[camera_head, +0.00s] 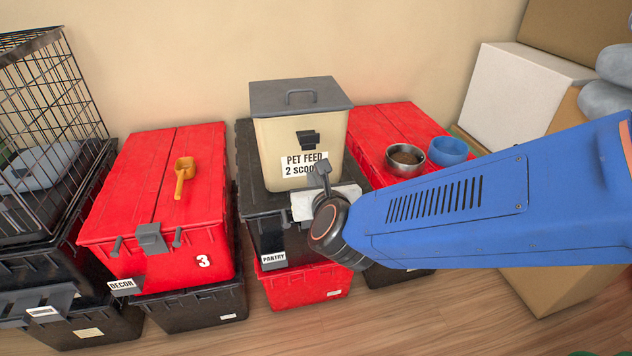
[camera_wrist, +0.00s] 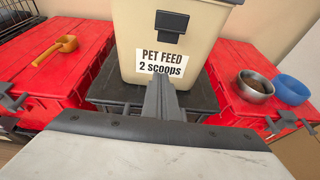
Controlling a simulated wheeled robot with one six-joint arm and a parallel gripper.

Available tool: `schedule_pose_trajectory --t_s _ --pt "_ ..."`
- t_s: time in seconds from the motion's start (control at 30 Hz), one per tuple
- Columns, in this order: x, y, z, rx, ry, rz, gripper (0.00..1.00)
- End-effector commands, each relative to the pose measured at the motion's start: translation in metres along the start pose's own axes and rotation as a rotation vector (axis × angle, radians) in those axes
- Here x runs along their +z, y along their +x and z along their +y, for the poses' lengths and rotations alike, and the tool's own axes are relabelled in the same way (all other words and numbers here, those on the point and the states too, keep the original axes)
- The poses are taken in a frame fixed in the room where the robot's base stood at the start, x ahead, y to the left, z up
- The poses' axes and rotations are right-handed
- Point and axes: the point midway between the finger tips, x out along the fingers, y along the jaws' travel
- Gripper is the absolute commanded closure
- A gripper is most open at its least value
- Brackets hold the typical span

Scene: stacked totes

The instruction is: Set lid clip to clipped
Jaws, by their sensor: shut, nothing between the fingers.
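The cream pet feed bin (camera_head: 325,142) stands on a black tote and carries a grey lid (camera_head: 300,88) with a handle. The dark lid clip (camera_head: 307,140) is on the bin's front wall, above the "PET FEED 2 scoops" label. Bare cream wall shows between the clip and the lid rim. The clip also shows in the wrist view (camera_wrist: 170,27), at the top centre. My gripper (camera_head: 322,167) is shut and empty, in front of the label and lower than the clip. In the wrist view its fingers (camera_wrist: 161,88) point up toward the label; contact cannot be told.
A red tote (camera_head: 140,205) with an orange scoop (camera_head: 183,175) stands left. Another red tote (camera_head: 372,122) at right bears a metal kibble bowl (camera_head: 404,157) and a blue bowl (camera_head: 447,151). A wire crate (camera_head: 40,110) is far left; boxes (camera_head: 510,95) are far right.

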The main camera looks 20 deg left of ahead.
Motion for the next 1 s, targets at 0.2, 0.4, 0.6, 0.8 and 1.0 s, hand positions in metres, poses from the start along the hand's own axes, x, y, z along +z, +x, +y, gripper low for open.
schedule_pose_trajectory --t_s 0.2,0.4,0.6,0.8,1.0 --pt "-0.001 0.031 -0.001 -0.002 -0.001 0.001 1.00" --pt "-0.001 0.053 -0.001 -0.001 -0.001 0.001 1.00" --pt "0.018 0.049 0.000 0.001 0.000 -0.002 1.00" --pt "0.034 0.044 0.000 0.000 0.000 -0.002 1.00" --pt "0.038 0.042 0.000 0.001 -0.002 0.000 1.00"
